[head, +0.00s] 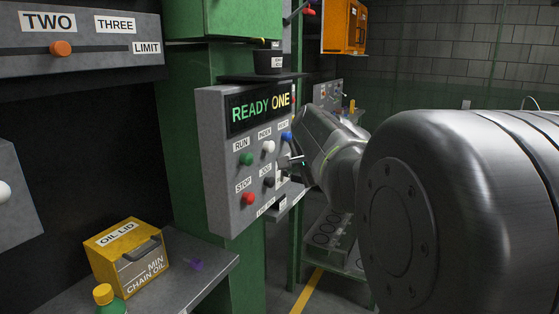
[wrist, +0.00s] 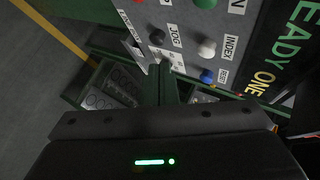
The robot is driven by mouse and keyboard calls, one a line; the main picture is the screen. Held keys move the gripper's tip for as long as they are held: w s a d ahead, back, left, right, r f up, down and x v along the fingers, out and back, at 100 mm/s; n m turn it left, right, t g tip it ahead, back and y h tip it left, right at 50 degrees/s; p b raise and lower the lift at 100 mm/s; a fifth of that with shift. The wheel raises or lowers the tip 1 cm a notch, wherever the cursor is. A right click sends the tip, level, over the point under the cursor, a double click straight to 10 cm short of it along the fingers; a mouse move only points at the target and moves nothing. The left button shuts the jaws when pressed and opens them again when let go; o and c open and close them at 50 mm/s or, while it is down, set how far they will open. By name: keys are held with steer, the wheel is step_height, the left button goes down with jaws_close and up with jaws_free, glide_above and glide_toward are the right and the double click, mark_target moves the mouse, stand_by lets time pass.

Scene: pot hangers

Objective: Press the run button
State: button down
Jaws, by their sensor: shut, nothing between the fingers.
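The green run button (head: 246,159) sits under the RUN label at the upper left of the grey control panel (head: 218,185). It also shows partly cut off at the top edge of the wrist view (wrist: 205,3). My gripper (head: 290,162) is shut and empty, at the panel's right side near the black jog button (head: 268,182). It is right of the run button and apart from it.
The panel also carries a white index button (head: 268,147), a blue reset button (head: 287,136) and a red stop button (head: 248,197). Its display (head: 260,108) reads READY ONE. A yellow oil box (head: 105,262) and green bottle (head: 108,300) stand at lower left.

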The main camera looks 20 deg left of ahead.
mark_target(247, 159)
steer(key=a+p, duration=0.4)
steer(key=a, duration=0.4)
steer(key=shift+w+a, duration=0.3)
steer(key=shift+a, duration=0.05)
stand_by(1.8)
steer(key=shift+a+p, duration=0.4)
steer(key=shift+a, duration=0.05)
